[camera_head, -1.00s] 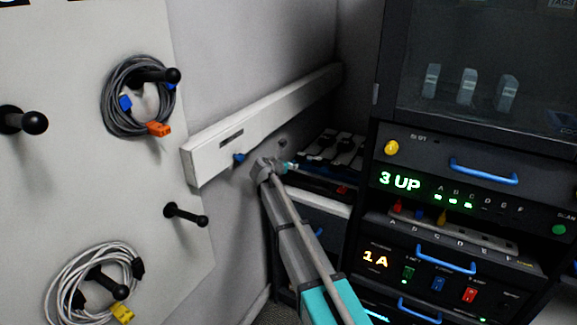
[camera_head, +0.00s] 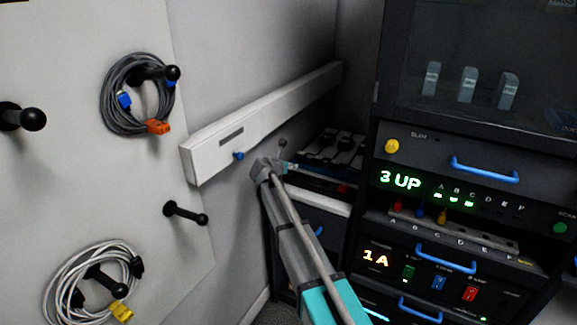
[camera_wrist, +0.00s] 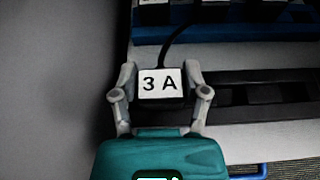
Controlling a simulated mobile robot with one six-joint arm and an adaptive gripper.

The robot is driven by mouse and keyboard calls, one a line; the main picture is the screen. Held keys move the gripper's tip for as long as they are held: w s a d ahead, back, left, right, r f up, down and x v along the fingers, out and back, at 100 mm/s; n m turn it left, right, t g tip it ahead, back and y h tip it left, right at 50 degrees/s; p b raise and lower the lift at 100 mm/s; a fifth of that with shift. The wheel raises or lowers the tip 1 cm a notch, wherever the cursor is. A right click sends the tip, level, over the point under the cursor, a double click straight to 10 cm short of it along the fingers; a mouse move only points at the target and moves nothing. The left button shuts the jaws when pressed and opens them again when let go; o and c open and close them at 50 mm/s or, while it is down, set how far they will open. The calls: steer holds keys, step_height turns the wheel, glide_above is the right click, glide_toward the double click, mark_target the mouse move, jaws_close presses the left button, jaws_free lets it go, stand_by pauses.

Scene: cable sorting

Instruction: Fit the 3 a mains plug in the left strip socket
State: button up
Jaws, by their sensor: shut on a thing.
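In the wrist view my gripper (camera_wrist: 160,88) is shut on the black mains plug (camera_wrist: 160,86), which has a white label reading "3 A". A dark cable runs up from the plug. In the head view my gripper (camera_head: 270,166) is in front of the grey wall, below the white wall trunking; the plug is not clear there. A dark slotted strip (camera_wrist: 250,92) lies to the right of the plug in the wrist view. I cannot tell whether it is the socket strip, or whether the plug touches it.
White trunking (camera_head: 262,112) with a blue knob (camera_head: 238,156) runs along the wall. A rack (camera_head: 450,210) with blue handles and a "3 UP" display stands at right. Coiled grey (camera_head: 106,101) and white (camera_head: 61,287) cables hang on black pegs at left.

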steer(key=shift+f, duration=0.2)
stand_by(0.5)
steer(key=o, duration=1.3)
steer(key=shift+c, duration=0.2)
steer(key=shift+r, duration=0.2)
steer(key=shift+r+p, duration=3.3)
steer(key=shift+p, duration=0.05)
